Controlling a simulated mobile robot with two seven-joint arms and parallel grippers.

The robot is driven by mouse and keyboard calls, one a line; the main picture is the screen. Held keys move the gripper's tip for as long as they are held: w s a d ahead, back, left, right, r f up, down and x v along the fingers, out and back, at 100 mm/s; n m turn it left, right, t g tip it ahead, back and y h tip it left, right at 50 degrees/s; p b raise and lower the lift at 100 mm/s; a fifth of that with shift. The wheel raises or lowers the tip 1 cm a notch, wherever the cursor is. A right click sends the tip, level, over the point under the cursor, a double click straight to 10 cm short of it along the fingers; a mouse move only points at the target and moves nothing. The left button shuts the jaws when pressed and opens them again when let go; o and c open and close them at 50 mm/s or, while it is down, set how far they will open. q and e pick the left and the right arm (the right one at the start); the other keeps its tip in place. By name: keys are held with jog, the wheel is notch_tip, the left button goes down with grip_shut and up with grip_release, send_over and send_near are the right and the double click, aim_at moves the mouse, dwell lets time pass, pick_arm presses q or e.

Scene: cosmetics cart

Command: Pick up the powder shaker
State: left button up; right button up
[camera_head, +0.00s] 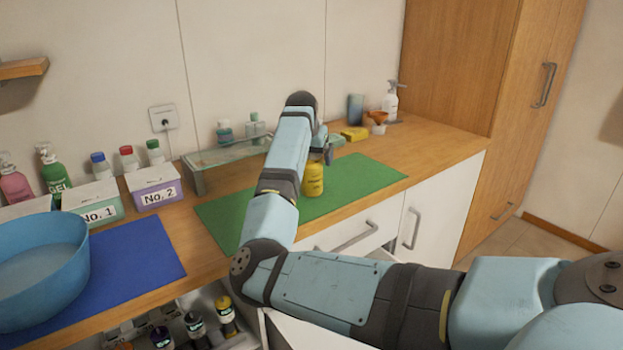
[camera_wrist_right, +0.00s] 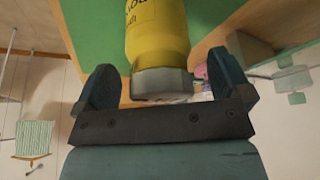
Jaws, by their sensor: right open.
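The powder shaker is a yellow bottle (camera_head: 313,181) with dark lettering, standing upright on the green mat (camera_head: 363,177). In the right wrist view the yellow body (camera_wrist_right: 157,28) and its grey cap (camera_wrist_right: 162,83) show upside down. My right gripper (camera_head: 326,152) is above and at the top of the shaker, partly hidden by my own arm. In the right wrist view my right gripper (camera_wrist_right: 163,66) is open, with one finger on each side of the shaker's cap and visible gaps between. My left gripper is not in view.
A glass shelf (camera_head: 228,152) with bottles stands behind the mat. A blue basin (camera_head: 38,262) sits on a blue mat (camera_head: 150,256) at left, near labelled boxes (camera_head: 155,197). A yellow sponge (camera_head: 354,133) and spray bottle (camera_head: 390,102) are at the back right. An open drawer below holds bottles (camera_head: 226,312).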

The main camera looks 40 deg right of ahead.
jog(key=shift+w+d+f, duration=0.1)
jog(key=shift+d+f, duration=0.15)
jog(key=shift+f, duration=0.25)
jog(key=shift+r, duration=0.1)
jog(key=c, duration=1.3)
